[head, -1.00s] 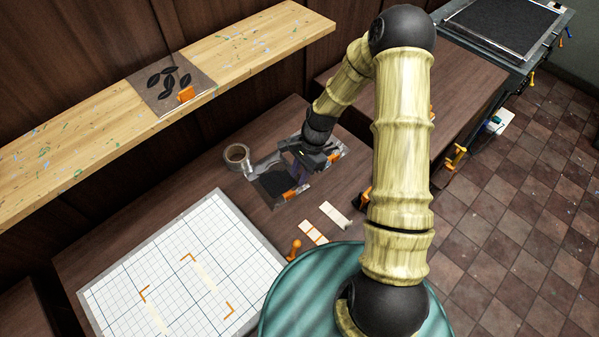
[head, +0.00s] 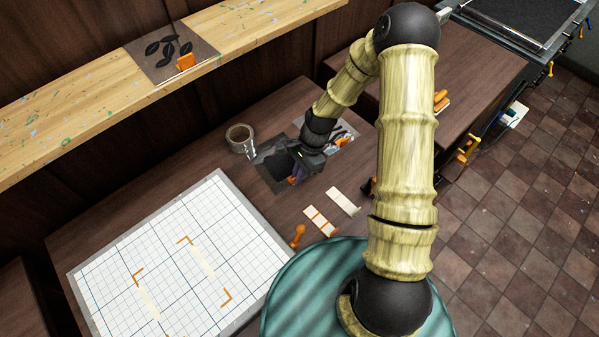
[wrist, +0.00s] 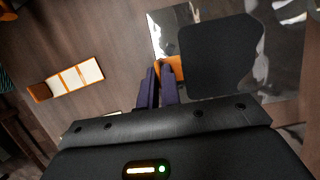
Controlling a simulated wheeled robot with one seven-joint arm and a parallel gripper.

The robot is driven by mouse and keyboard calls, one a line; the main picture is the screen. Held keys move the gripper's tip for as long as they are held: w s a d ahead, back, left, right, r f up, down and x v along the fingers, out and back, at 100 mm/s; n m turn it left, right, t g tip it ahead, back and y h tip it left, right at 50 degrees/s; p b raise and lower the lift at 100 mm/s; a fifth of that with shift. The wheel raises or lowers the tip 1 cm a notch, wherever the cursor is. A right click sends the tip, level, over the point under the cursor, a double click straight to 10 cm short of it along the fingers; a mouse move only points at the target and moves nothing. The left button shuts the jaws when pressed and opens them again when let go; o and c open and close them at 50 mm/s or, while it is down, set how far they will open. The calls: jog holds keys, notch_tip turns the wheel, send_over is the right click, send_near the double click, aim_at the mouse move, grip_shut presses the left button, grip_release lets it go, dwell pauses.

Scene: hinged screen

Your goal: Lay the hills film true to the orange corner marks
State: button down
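A clear film with one broad solid dark shape, which looks like the hills film (head: 269,170), lies on the brown table; it fills the upper right of the wrist view (wrist: 220,58). Its orange tab (wrist: 177,69) is at the film's edge. My gripper (head: 294,174) is down at this tab. In the wrist view its two purple fingers (wrist: 158,72) are close together and overlap the tab; whether they pinch it is unclear. The orange corner marks (head: 186,240) are on the white gridded board (head: 240,212) at lower left, with pale strips between them.
Another film (head: 343,133) with dark marks lies just beyond my gripper. A tape roll (head: 240,138) stands left of the hills film. A leaf film (head: 163,66) is on the wooden shelf.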

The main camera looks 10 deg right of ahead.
jog(key=shift+r, duration=0.15)
jog(key=shift+r+p, duration=1.7)
jog(key=shift+r, duration=0.1)
